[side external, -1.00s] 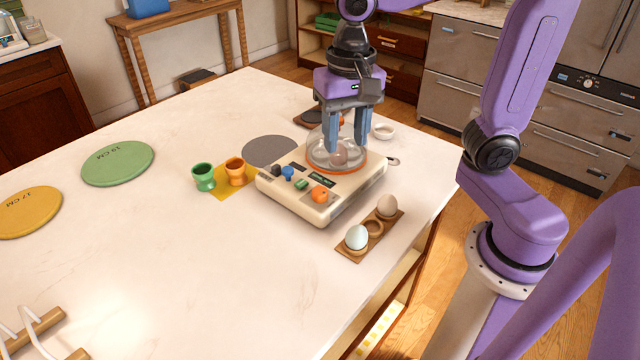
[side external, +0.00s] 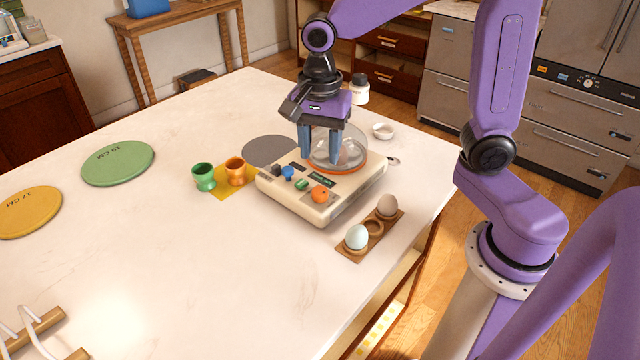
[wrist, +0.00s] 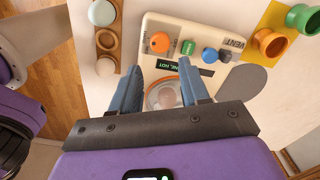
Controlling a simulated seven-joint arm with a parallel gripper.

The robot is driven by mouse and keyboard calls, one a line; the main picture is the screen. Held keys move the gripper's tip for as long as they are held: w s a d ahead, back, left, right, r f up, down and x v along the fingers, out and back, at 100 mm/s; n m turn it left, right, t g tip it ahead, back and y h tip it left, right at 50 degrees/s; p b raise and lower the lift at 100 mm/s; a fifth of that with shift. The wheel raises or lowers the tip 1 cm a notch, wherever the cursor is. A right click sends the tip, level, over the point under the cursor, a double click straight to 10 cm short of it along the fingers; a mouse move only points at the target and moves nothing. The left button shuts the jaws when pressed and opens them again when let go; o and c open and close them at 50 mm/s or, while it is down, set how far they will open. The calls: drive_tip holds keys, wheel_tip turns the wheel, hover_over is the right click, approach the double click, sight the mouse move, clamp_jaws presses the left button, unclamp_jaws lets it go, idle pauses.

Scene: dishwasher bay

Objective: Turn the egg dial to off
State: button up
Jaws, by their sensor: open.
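The egg cooker (side external: 345,203) is a cream box on the white counter. An orange dial (side external: 320,194) sits on its front panel and also shows in the wrist view (wrist: 160,42). I take it for the egg dial; its setting is too small to read. My gripper (side external: 319,158) points down, open and empty, above the cooker between the clear dome (side external: 348,150) and the panel controls. In the wrist view my gripper (wrist: 160,70) has its fingers apart, with the orange dial beyond the tips, not between them. An egg-like shape (wrist: 167,98) shows under the dome.
A green button (wrist: 188,47), a blue knob (wrist: 210,55) and a dark knob (wrist: 226,55) stand beside the dial. A small display (side external: 322,180) ends in "NE, HOT". A wooden egg holder (side external: 350,248) and two egg cups (side external: 204,177) flank the cooker.

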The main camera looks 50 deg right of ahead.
sight(320, 190)
wheel_tip(320, 190, down, 9)
drive_tip(key=shift+f, duration=0.1)
idle(0.3)
drive_tip(key=c, duration=0.8)
